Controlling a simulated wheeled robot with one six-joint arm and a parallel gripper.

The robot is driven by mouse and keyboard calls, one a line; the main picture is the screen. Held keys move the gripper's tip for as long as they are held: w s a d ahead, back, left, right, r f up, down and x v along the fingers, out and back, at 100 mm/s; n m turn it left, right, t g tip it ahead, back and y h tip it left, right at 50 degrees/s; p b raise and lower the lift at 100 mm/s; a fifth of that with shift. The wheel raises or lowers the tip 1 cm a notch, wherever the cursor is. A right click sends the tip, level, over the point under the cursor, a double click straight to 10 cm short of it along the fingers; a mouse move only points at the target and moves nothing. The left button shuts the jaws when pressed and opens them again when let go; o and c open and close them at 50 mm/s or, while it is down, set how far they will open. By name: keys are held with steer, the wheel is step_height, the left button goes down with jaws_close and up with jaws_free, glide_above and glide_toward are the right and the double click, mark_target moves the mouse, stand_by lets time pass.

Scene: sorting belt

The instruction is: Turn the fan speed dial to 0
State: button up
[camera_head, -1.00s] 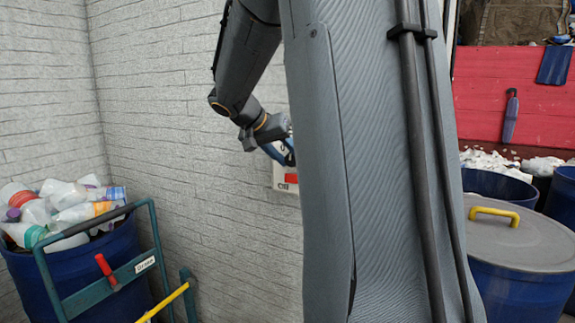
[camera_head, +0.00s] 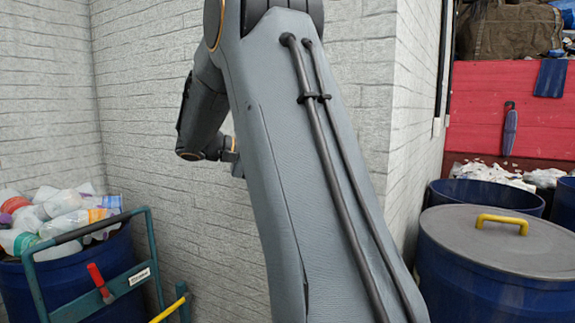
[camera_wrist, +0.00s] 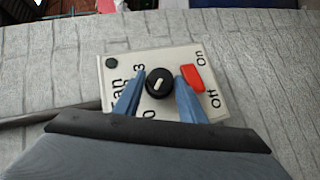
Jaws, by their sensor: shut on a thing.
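In the wrist view, a pale control panel (camera_wrist: 219,84) is fixed on the grey wall. It carries the round black fan speed dial (camera_wrist: 158,83), with a short white mark lying diagonally. A "3" is printed at the dial's upper left and a "0" below it. My gripper (camera_wrist: 160,74) has one blue finger on each side of the dial and is shut on it. A red switch (camera_wrist: 194,78) between "On" and "Off" sits close to the right finger, whose tip partly overlaps it. In the head view my arm hides the panel, the dial and the fingers.
In the head view, a blue bin of plastic bottles (camera_head: 75,245) and a green trolley (camera_head: 150,262) stand at the left. A lidded blue barrel (camera_head: 490,290) stands at the right, near a wall corner. A dark cable (camera_wrist: 50,116) runs to the panel.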

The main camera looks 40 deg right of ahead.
steer(key=shift+f+n+g+h, duration=0.25)
steer(key=shift+n+g+h, duration=0.25)
steer(key=shift+n+h, duration=0.1)
stand_by(0.3)
steer(key=o, duration=0.9)
steer(key=b+v, duration=0.2)
steer(key=v, duration=0.5)
steer(key=shift+w+a, duration=0.2)
steer(key=shift+a, duration=0.15)
